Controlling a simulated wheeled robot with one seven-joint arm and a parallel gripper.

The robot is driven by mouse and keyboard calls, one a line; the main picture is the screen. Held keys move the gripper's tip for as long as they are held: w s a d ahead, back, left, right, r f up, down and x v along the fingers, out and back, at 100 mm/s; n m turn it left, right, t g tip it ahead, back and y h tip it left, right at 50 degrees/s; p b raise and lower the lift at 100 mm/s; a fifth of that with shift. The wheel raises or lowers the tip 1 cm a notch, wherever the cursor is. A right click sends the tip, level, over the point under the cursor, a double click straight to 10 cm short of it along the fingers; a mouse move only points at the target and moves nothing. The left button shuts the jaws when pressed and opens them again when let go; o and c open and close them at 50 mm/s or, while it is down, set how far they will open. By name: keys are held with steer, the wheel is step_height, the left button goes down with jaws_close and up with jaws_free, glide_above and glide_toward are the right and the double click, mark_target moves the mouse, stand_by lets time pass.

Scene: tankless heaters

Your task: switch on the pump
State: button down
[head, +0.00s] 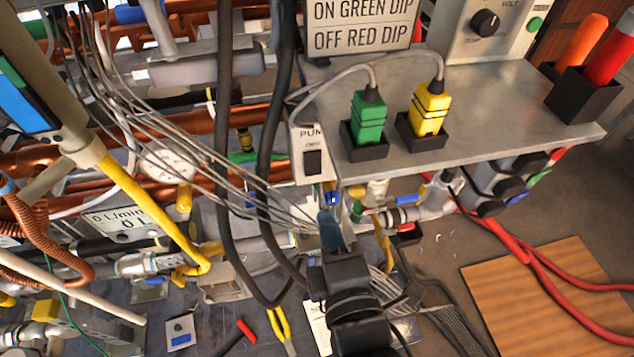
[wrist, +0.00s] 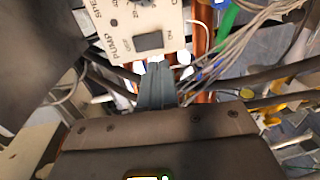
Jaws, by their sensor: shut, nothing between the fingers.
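The pump panel (head: 308,142) is a pale plate at the left end of the grey shelf, marked "PUM" in the part that shows. Its dark rocker switch (head: 313,162) faces me. In the wrist view the panel (wrist: 120,20) is at the top, with the dark rocker (wrist: 148,41) near its lower edge; I cannot tell which side is pressed. My gripper (head: 329,213) is shut and empty, just below the panel in the head view. In the wrist view its fingertips (wrist: 155,66) point at the rocker and look apart from it.
Grey cables (head: 205,165) and black hoses (head: 268,150) run close left of my gripper. A green plug (head: 368,120) and a yellow plug (head: 430,108) stand in black holders on the shelf (head: 500,120). Copper pipes (head: 190,120) fill the left. A wooden board (head: 540,300) lies lower right.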

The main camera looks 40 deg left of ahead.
mark_target(313, 174)
steer(key=x, duration=0.8)
steer(key=shift+w+a, duration=0.2)
steer(key=shift+a, duration=0.05)
steer(key=shift+w+a+f+b, duration=0.15)
steer(key=shift+f+b, duration=0.05)
steer(key=shift+b, duration=0.7)
steer(key=shift+r+t, duration=0.1)
steer(key=shift+t, duration=0.2)
